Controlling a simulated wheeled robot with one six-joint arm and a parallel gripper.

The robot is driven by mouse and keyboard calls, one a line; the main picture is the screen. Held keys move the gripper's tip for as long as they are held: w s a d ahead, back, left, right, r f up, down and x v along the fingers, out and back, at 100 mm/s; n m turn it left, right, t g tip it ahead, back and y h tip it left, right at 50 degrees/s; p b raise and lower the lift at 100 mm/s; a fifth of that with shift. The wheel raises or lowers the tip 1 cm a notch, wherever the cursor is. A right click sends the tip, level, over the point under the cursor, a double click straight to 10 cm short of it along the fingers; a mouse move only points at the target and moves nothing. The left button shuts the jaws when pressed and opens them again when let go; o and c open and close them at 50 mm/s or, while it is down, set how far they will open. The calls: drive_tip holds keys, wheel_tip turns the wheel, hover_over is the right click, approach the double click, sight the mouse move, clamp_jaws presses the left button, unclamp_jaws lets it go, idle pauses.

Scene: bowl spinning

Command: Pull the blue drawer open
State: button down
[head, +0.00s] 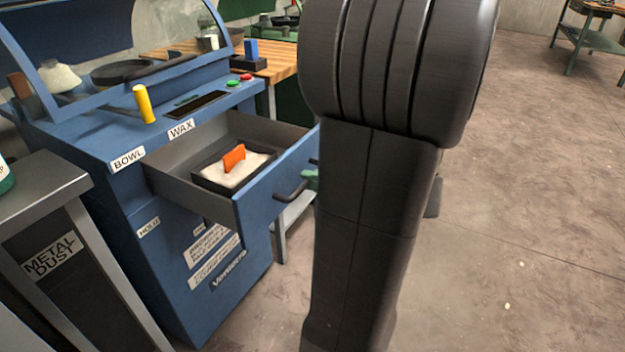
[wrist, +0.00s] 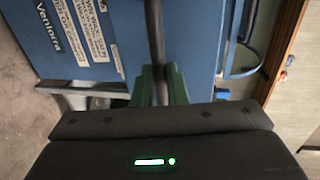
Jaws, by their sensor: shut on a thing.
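The blue drawer (head: 258,200) stands pulled out from the blue machine (head: 150,220) in the head view. A black tray (head: 228,186) with white material and an orange piece (head: 234,158) lies inside it. The drawer's dark handle (head: 290,192) is on its front, and it also shows as a dark bar in the wrist view (wrist: 154,40). My gripper, with green fingers (wrist: 160,85), is shut on the handle. In the head view only a bit of green finger (head: 311,179) shows; my dark arm hides the rest.
A grey metal table (head: 60,185) labelled METAL DUST stands at the left, close to the machine. A yellow lever (head: 144,103) stands on the machine top. A wooden bench (head: 275,62) is behind.

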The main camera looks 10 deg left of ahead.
drive_tip(key=c, duration=1.5)
unclamp_jaws()
drive_tip(key=shift+o, duration=0.2)
drive_tip(key=p+v, duration=0.3)
drive_tip(key=v, duration=1)
drive_tip(key=shift+s+d, duration=0.2)
drive_tip(key=shift+d, duration=0.15)
drive_tip(key=shift+a, duration=0.1)
drive_tip(key=b+x, duration=0.3)
drive_tip(key=x, duration=1)
drive_tip(key=shift+w+a, duration=0.25)
